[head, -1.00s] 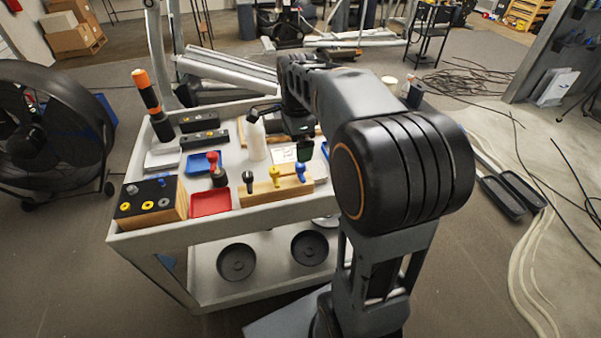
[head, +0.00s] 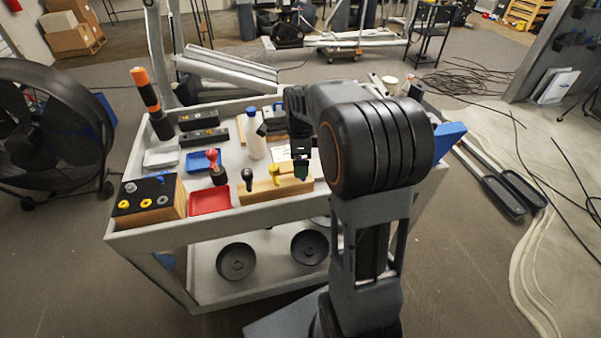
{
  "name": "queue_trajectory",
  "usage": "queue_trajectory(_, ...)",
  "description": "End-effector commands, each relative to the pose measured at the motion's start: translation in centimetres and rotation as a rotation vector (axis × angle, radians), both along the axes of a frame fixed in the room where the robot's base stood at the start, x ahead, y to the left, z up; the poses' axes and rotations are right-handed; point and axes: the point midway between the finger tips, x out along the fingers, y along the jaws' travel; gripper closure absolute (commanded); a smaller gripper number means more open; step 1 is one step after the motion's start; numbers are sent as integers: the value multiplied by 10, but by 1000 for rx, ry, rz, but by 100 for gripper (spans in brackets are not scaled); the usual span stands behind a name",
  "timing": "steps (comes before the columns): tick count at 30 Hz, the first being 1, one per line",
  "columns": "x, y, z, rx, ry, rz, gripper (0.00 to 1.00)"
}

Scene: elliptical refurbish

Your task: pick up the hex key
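A wooden block (head: 262,191) on the cart holds upright tools with coloured heads. A black-headed one (head: 248,178) and a yellow-headed one (head: 275,173) are visible. I cannot tell for sure which tool is the hex key. My gripper (head: 301,171) points down at the right end of this block, with dark, greenish fingertips. It covers the spot where a blue-headed tool stood in view. Its fingers are too small and dark to tell whether they are open or touching anything.
The cart top (head: 228,155) also holds a red tray (head: 209,200), a blue tray (head: 197,161), a white bottle (head: 255,139), a block with washers (head: 150,200) and an orange-black handled tool (head: 147,93). A fan (head: 45,125) stands at left.

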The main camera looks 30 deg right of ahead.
Motion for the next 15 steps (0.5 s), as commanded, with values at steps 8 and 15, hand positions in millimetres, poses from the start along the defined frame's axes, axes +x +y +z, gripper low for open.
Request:
queue_trajectory(8,-2,0,-38,0,3,1,0)
queue_trajectory(15,-1,0,-46,0,1,1,0)
